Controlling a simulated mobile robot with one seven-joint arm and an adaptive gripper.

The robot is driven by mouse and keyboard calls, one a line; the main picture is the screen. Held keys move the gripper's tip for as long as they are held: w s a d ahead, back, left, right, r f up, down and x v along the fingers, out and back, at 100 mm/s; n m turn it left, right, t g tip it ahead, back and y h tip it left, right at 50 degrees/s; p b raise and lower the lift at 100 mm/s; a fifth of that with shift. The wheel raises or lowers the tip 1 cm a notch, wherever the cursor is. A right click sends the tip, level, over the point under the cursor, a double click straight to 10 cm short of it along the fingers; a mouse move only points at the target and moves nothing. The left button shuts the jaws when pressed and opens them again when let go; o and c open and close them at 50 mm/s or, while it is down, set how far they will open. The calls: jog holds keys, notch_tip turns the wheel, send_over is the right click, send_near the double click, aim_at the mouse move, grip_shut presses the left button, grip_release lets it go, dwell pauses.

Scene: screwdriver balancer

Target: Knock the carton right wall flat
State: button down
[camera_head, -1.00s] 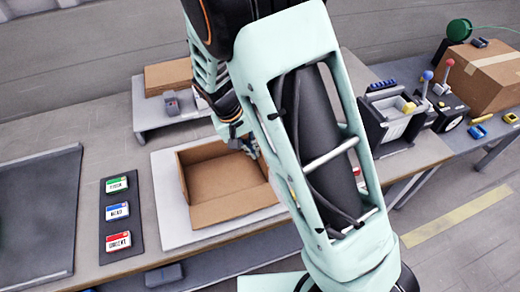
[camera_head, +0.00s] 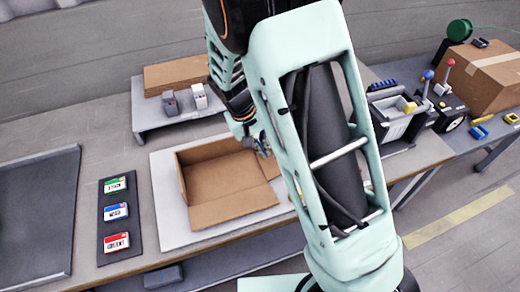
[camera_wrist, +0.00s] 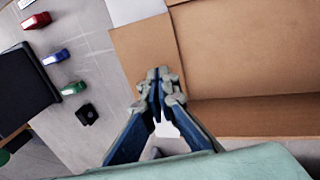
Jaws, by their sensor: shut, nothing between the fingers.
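The open brown carton (camera_head: 220,182) sits on a white board (camera_head: 170,225) on the bench. Its left and back walls stand up. On its right side, a panel (camera_head: 267,167) leans outward and looks flat or nearly so. My gripper (camera_head: 262,147) is beside the carton's right back corner, partly hidden by my arm. In the wrist view, my gripper (camera_wrist: 158,80) is shut and empty, with its tips over or against the lower edge of a cardboard panel (camera_wrist: 143,48). Whether they touch is unclear. The carton's interior (camera_wrist: 245,55) lies to the right there.
A dark strip with three labelled blocks (camera_head: 116,212) lies left of the board. A grey tool tray (camera_head: 395,118) stands to the right.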

jog(key=shift+a, duration=0.1)
jog(key=shift+s+a, duration=0.15)
jog(key=shift+a, duration=0.35)
jog(key=shift+r, duration=0.1)
notch_tip(320, 180, up, 7)
jog(key=p, duration=0.4)
jog(key=shift+p, duration=0.4)
dwell(0.3)
